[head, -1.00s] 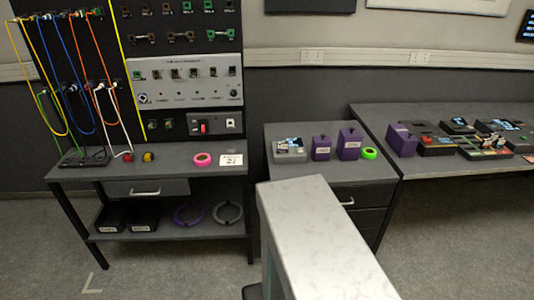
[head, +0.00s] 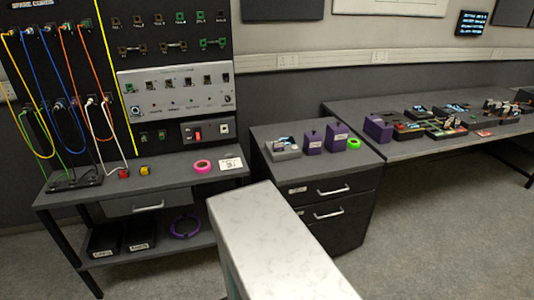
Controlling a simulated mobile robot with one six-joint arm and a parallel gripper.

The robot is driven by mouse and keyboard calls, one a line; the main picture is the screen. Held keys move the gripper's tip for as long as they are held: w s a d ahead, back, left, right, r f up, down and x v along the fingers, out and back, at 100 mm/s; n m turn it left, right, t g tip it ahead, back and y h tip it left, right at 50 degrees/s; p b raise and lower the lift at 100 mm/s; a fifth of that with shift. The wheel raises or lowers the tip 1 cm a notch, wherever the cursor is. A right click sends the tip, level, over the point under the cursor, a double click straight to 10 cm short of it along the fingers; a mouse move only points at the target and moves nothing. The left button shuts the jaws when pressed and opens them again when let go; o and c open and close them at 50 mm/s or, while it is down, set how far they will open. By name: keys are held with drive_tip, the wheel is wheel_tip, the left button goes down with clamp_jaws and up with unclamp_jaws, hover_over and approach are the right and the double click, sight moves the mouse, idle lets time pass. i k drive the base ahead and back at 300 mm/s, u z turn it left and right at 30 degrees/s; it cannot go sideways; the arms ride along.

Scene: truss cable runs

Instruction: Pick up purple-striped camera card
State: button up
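I cannot make out a purple-striped camera card in the head view; the small cards are too small to read. A grey tray (head: 285,147) with small pale and dark pieces sits on the dark drawer cabinet (head: 335,172). Several dark trays, including one with pale blue pieces (head: 416,113), lie on the long table (head: 345,109) at right. My gripper is not in view.
A pale marbled-top block (head: 262,225) fills the near foreground. Floor is open at right.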

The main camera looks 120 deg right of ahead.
sight(278, 146)
drive_tip(key=i, duration=0.35)
drive_tip(key=u, duration=1.4)
drive_tip(key=k, duration=0.1)
drive_tip(key=z, duration=2.8)
drive_tip(key=k, duration=0.15)
drive_tip(key=z, duration=1.5)
drive_tip(key=i, duration=0.45)
drive_tip(key=u, duration=0.1)
